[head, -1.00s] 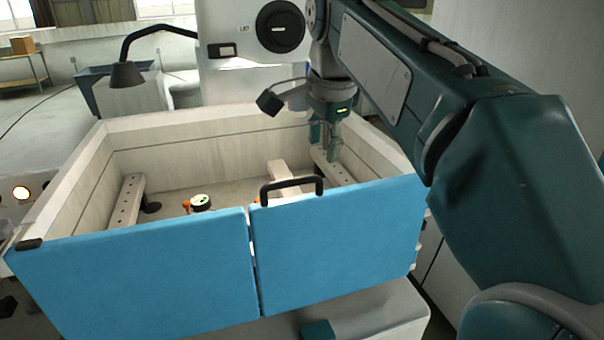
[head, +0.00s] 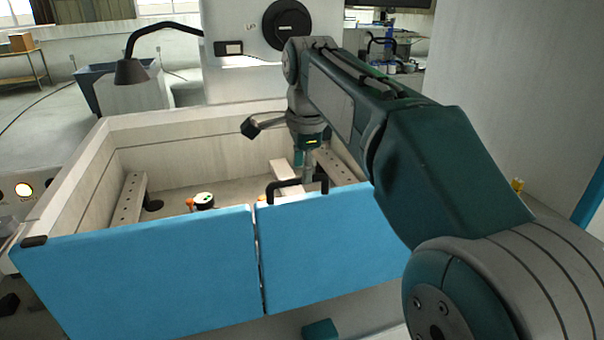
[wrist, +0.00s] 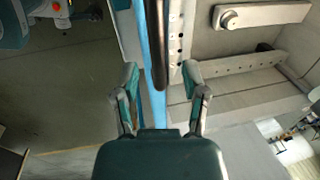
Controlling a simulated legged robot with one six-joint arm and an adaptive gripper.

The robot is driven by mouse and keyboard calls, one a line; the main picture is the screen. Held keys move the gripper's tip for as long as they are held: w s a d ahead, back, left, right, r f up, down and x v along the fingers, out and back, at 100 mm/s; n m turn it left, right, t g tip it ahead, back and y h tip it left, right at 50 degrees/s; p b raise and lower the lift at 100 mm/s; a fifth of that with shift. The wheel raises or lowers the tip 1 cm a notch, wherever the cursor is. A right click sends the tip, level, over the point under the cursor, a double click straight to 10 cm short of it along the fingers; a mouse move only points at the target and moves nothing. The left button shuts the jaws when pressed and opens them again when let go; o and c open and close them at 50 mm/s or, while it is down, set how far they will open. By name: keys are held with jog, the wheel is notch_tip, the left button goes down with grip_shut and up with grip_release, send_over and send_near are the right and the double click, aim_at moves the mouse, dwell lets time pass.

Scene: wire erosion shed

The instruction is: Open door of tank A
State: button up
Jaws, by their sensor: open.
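The tank (head: 190,140) has pale walls and two blue front panels, and the door appears shut. The left blue panel (head: 140,275) and right blue panel (head: 325,250) stand upright with a narrow gap between them. A black handle (head: 284,184) rises from the top edge of the right panel. My gripper (head: 309,182) points down at the handle's right part. In the wrist view, my open gripper (wrist: 160,75) has one finger on each side of the black handle (wrist: 156,45) and the blue panel edge (wrist: 142,35). Contact cannot be told. No tank letter is readable.
Inside the tank are perforated rails (head: 127,200) and a small round device (head: 203,201) with a dark top. A black lamp (head: 132,70) hangs over the back left. A white machine column (head: 240,80) stands behind. A pale wall (head: 500,110) is at right.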

jog(key=shift+w+f, duration=0.15)
jog(key=shift+f, duration=0.65)
jog(key=shift+d+f, duration=0.15)
jog(key=shift+d, duration=0.1)
jog(key=shift+a, duration=0.15)
grip_shut()
